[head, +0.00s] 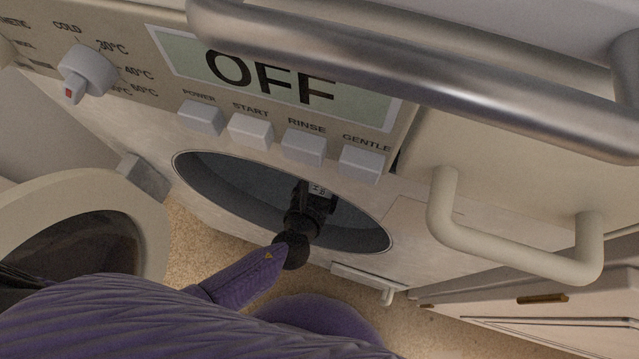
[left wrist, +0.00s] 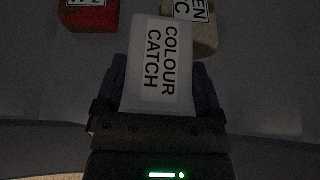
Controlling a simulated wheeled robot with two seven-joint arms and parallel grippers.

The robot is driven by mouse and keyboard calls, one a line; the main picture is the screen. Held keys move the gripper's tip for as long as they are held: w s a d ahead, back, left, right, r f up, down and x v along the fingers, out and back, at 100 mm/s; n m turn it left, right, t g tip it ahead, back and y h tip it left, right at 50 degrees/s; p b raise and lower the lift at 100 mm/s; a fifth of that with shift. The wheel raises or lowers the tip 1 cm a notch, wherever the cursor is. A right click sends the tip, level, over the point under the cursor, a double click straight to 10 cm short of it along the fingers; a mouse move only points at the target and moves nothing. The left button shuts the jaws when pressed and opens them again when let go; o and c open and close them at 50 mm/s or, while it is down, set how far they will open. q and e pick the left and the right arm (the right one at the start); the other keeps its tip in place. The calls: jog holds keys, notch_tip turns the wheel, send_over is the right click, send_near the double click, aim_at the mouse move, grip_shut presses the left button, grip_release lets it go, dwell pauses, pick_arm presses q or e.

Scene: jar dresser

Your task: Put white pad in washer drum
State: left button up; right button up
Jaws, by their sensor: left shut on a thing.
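The white pad (left wrist: 148,88), with a label reading COLOUR CATCH, is between the two fingers of my left gripper (left wrist: 160,92) in the left wrist view. The gripper is shut on it. In the head view my left arm reaches through the round front opening of the washer drum (head: 222,192). My left gripper (head: 318,197) is inside the opening there, mostly dark, and the pad cannot be made out clearly. My right gripper is not in view.
The washer door (head: 151,236) stands open at the left. Inside the drum, a red labelled thing (left wrist: 88,17) and a beige labelled thing (left wrist: 202,38) lie beyond the pad. A metal bar (head: 420,75) crosses above, and a pale handle (head: 510,250) juts out at right.

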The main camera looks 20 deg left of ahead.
pick_arm(q)
jog(key=shift+f, duration=0.25)
jog(key=o, duration=0.9)
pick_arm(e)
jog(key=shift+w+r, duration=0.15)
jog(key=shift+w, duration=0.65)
pick_arm(q)
jog(key=shift+r, duration=0.15)
